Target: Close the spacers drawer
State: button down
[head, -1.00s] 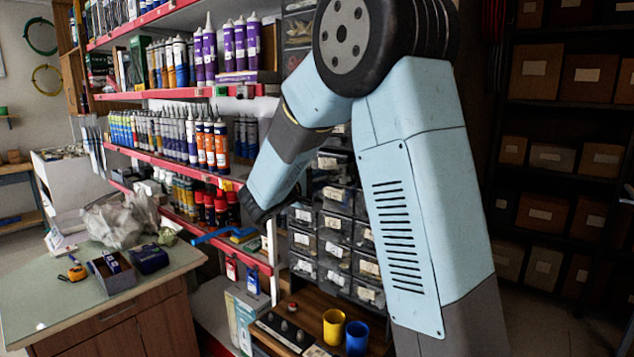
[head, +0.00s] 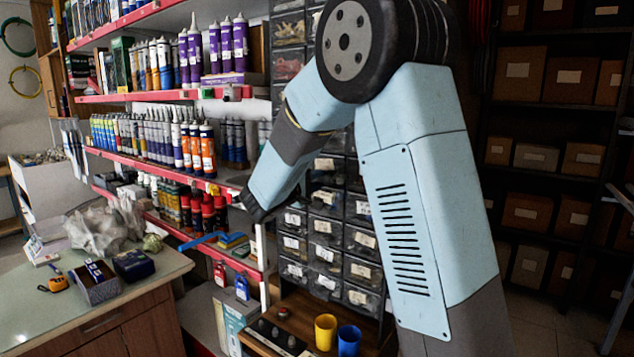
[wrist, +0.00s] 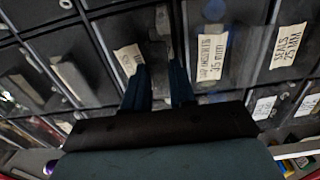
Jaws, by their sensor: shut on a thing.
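The cabinet of small clear-fronted drawers (head: 325,227) stands behind my arm in the head view. Its dark drawer fronts with paper labels fill the wrist view. One label (wrist: 211,55) ends in "15 mm", and another (wrist: 288,46) reads "SEALS 25 MM". I cannot read the word spacers on any label. In the wrist view my gripper (wrist: 159,78) is at the drawer fronts, its two dark blue fingers shut on a narrow grey drawer handle (wrist: 163,47). A partly hidden label (wrist: 128,59) is beside the left finger. In the head view the fingers are not clearly visible.
Red-edged shelves (head: 160,157) with tubes and bottles stand left of the cabinet. A yellow cup (head: 325,331) and a blue cup (head: 348,340) are on the bench below. A counter (head: 150,283) is at the left, and shelves of brown boxes (head: 520,70) are at the right.

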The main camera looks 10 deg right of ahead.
jog(key=shift+d+f, duration=0.3)
jog(key=shift+f, duration=0.1)
jog(key=c, duration=1.4)
grip_release()
jog(key=shift+o, duration=1.1)
jog(key=shift+w+f, duration=0.1)
jog(key=shift+w, duration=0.05)
jog(key=shift+o, duration=0.9)
jog(key=shift+r, duration=0.2)
jog(key=shift+a, duration=0.1)
jog(key=shift+a, duration=0.1)
jog(key=v, duration=1.3)
jog(key=shift+a, duration=0.25)
jog(key=shift+d, duration=0.1)
